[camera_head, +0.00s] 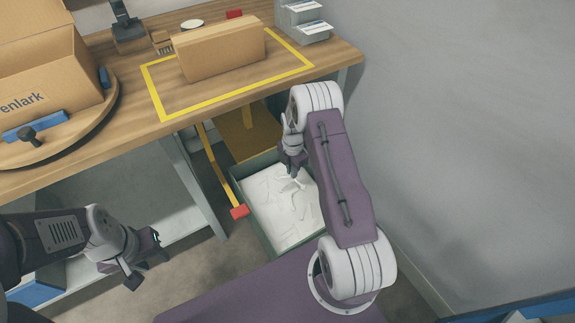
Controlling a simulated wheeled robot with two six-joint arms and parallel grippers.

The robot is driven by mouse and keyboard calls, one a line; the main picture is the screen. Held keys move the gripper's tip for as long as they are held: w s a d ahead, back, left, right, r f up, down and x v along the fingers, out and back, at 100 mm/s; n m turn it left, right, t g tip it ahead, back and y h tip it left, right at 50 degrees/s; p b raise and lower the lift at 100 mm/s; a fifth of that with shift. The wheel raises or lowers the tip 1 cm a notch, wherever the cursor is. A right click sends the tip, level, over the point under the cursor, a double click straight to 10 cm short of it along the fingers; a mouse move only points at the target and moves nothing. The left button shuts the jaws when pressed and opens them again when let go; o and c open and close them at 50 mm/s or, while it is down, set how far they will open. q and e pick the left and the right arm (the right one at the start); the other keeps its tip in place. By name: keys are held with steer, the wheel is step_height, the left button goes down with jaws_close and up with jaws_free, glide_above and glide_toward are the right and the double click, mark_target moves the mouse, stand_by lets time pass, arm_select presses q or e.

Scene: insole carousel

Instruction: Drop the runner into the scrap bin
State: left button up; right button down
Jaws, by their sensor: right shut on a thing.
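The scrap bin (258,226) is a dark green open box on the floor below the table's right end, with white crumpled material inside. My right gripper (292,170) points down over the back part of the bin, above its contents. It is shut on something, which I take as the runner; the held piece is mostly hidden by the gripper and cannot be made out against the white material. My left gripper (147,268) is at the lower left, away from the bin, with its fingers apart and nothing seen between them.
The wooden table (120,143) carries a closed carton (222,52) inside a yellow taped outline. A large open box (45,72) stands on a round turntable (88,125) at left. Grey trays (303,22) sit at the back right.

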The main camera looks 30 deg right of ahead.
step_height(320, 180, down, 6)
steer(key=b, duration=0.5)
steer(key=shift+b, duration=0.4)
steer(key=shift+f, duration=0.1)
steer(key=c, duration=1.4)
jaws_free()
step_height(320, 180, up, 9)
steer(key=p, duration=0.4)
steer(key=shift+f, duration=0.1)
steer(key=shift+r, duration=0.2)
